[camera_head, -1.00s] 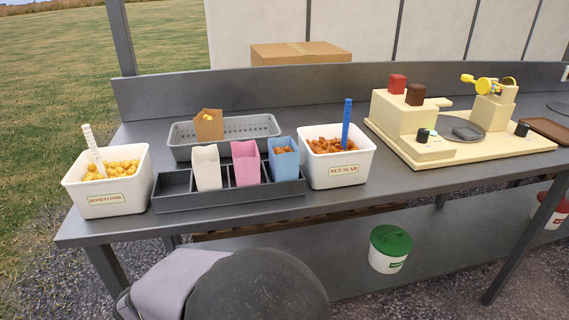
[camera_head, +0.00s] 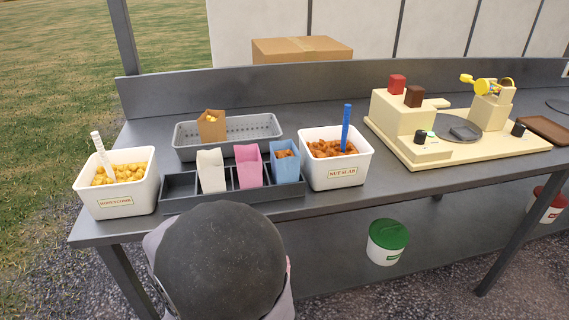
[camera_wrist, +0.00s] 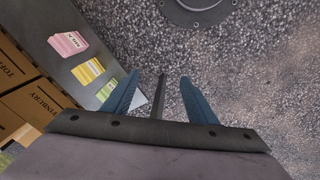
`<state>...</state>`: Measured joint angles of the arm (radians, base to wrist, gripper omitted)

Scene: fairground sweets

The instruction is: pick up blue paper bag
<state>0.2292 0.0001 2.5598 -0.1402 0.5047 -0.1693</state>
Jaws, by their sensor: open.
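The blue paper bag (camera_head: 286,164) stands upright in the right end of the dark divided rack (camera_head: 250,196), with brown pieces showing at its top. A pink bag (camera_head: 248,166) and a white bag (camera_head: 211,171) stand to its left in the same rack. My gripper (camera_wrist: 162,88) shows in the wrist view with its two blue fingers apart and nothing between them. It points down over gravel, away from the bags. The blue bag is not in the wrist view, and my gripper's fingers are not visible in the head view.
A honeycomb tub (camera_head: 116,202) is left of the rack and a nut slab tub (camera_head: 337,177) is right, close to the blue bag. Behind is a grey tray (camera_head: 255,128) with a brown bag (camera_head: 211,126). A cream machine (camera_head: 400,125) stands right. The wrist view shows cardboard boxes (camera_wrist: 30,103).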

